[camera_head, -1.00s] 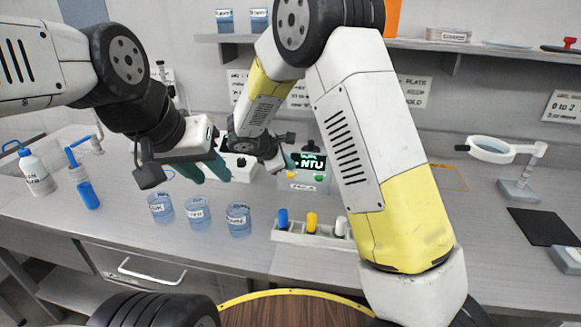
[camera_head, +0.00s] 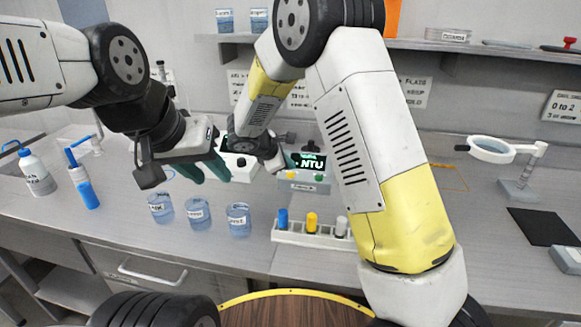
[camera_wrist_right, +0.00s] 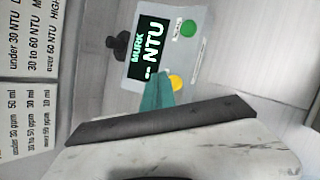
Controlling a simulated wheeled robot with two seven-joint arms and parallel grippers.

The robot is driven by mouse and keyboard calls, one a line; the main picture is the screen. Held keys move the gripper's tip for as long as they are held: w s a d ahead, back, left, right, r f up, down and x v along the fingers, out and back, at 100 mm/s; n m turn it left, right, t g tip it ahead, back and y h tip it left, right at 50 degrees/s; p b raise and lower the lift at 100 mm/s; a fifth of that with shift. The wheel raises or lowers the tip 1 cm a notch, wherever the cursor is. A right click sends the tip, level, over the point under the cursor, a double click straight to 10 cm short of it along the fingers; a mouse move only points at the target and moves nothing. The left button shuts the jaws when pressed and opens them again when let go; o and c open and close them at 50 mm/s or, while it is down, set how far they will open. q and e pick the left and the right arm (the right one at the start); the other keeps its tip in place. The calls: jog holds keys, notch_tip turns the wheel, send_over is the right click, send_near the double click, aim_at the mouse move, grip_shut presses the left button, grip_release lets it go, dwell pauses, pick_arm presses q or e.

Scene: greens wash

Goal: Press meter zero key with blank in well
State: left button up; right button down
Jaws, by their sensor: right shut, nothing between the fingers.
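A black knob or cap (camera_wrist_right: 117,45) sits beside the display; whether a blank is in the well cannot be seen. My right gripper (camera_wrist_right: 157,90) is shut and empty, its teal tips close to the yellow key; contact cannot be told. My left gripper (camera_head: 205,172) is open and empty above the bench, left of the meter.
Three labelled beakers (camera_head: 198,213) stand left of a white rack (camera_head: 300,238) holding vials with blue, yellow and white caps. Bottles (camera_head: 36,175) stand at the far left. A magnifier (camera_head: 490,150) and black mat (camera_head: 545,228) are at the right.

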aim_at(289, 175)
jog(key=shift+f, duration=0.2)
dwell(0.5)
jog(key=shift+f, duration=0.2)
jog(key=shift+f, duration=0.5)
dwell(0.6)
jog(key=shift+r, duration=0.9)
jog(key=shift+r, duration=2.5)
